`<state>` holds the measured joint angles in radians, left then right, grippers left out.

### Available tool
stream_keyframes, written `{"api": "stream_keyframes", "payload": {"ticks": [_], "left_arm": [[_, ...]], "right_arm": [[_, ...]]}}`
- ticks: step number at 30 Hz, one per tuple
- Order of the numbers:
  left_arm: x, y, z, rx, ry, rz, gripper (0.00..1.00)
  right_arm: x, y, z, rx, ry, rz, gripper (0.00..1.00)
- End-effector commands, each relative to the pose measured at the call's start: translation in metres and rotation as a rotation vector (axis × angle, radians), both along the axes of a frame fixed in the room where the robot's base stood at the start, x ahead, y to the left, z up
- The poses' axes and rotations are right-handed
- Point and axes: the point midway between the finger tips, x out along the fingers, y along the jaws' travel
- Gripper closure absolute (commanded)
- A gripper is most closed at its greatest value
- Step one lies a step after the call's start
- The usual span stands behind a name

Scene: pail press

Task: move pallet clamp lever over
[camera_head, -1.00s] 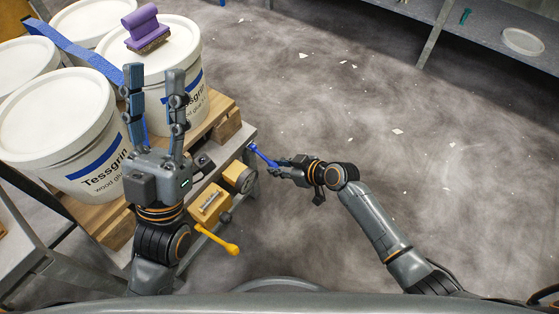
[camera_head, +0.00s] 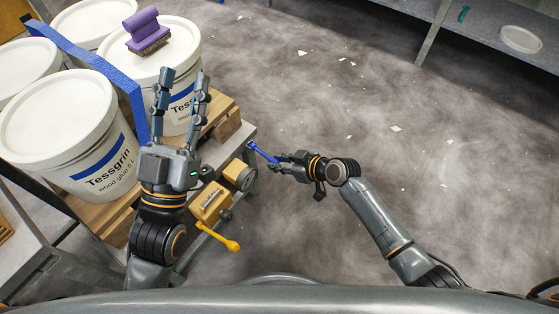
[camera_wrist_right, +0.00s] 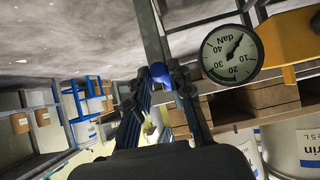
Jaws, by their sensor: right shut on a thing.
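A blue lever (camera_head: 263,153) sticks out from the right side of the pallet stand, beside the yellow clamp housing. My right gripper (camera_head: 279,161) is shut on the blue lever near its outer end. In the right wrist view the lever's blue knob (camera_wrist_right: 159,73) shows between the fingers. A second lever, yellow-orange with a round knob (camera_head: 232,245), angles down from the yellow clamp block (camera_head: 211,203). My left gripper (camera_head: 185,76) is open and empty, pointing up in front of the back right pail.
Several white glue pails (camera_head: 58,118) stand on the wooden pallet (camera_head: 222,115), with a blue bar (camera_head: 82,62) between them. A purple-handled brush (camera_head: 147,32) lies on one lid. A dial gauge (camera_wrist_right: 232,54) sits beside the right gripper. The floor to the right is mostly clear.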

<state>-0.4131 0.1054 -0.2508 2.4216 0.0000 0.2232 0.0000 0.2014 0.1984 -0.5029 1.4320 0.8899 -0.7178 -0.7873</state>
Motion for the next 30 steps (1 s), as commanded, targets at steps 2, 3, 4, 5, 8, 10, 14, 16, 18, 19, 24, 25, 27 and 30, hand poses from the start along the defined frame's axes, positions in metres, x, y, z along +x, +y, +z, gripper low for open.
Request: {"api": "stream_keyframes", "payload": {"ticks": [2, 3, 4, 5, 8, 10, 14, 16, 18, 19, 24, 25, 27, 30], "left_arm": [[0.001, 0.000, -0.001, 0.002, 0.006, 0.001, 0.60], [0.001, 0.000, -0.001, 0.003, 0.007, 0.001, 0.60], [0.001, 0.000, -0.001, 0.003, 0.007, 0.001, 0.60], [0.001, 0.000, -0.001, 0.003, 0.007, 0.001, 0.60], [0.001, 0.000, -0.001, 0.002, 0.006, 0.001, 0.60], [0.001, 0.000, -0.001, 0.003, 0.007, 0.001, 0.60], [0.003, 0.000, -0.003, 0.009, 0.029, 0.002, 0.60], [0.007, -0.001, -0.008, 0.019, 0.064, 0.004, 0.60], [0.010, -0.001, -0.012, 0.026, 0.091, 0.005, 0.60], [0.011, -0.001, -0.014, 0.030, 0.104, 0.005, 0.60], [0.017, -0.001, -0.025, 0.049, 0.169, 0.009, 0.60], [0.018, -0.001, -0.026, 0.052, 0.180, 0.010, 0.60], [0.020, -0.001, -0.031, 0.060, 0.208, 0.011, 0.60], [0.023, 0.000, -0.038, 0.070, 0.245, 0.014, 0.60]], "right_arm": [[0.002, 0.000, 0.003, 0.003, -0.006, -0.002, 0.97], [0.002, 0.000, 0.003, 0.003, -0.006, -0.002, 0.97], [0.002, 0.000, 0.003, 0.003, -0.006, -0.002, 0.97], [0.002, 0.000, 0.003, 0.003, -0.006, -0.002, 0.97], [0.002, 0.000, 0.003, 0.003, -0.006, -0.002, 0.97], [0.002, 0.000, 0.003, 0.003, -0.006, -0.002, 0.97], [0.002, 0.000, 0.005, 0.003, -0.005, -0.002, 0.97], [0.001, 0.000, 0.007, 0.003, -0.005, -0.002, 0.97], [0.002, 0.000, 0.008, 0.003, -0.005, -0.002, 0.96], [0.002, 0.000, 0.009, 0.003, -0.006, -0.002, 0.96], [0.002, 0.000, 0.012, 0.003, -0.006, -0.002, 0.96], [0.002, 0.000, 0.013, 0.003, -0.006, -0.002, 0.96], [0.002, 0.000, 0.014, 0.003, -0.006, -0.002, 0.96], [0.002, 0.000, 0.016, 0.004, -0.006, -0.002, 0.96]]}}
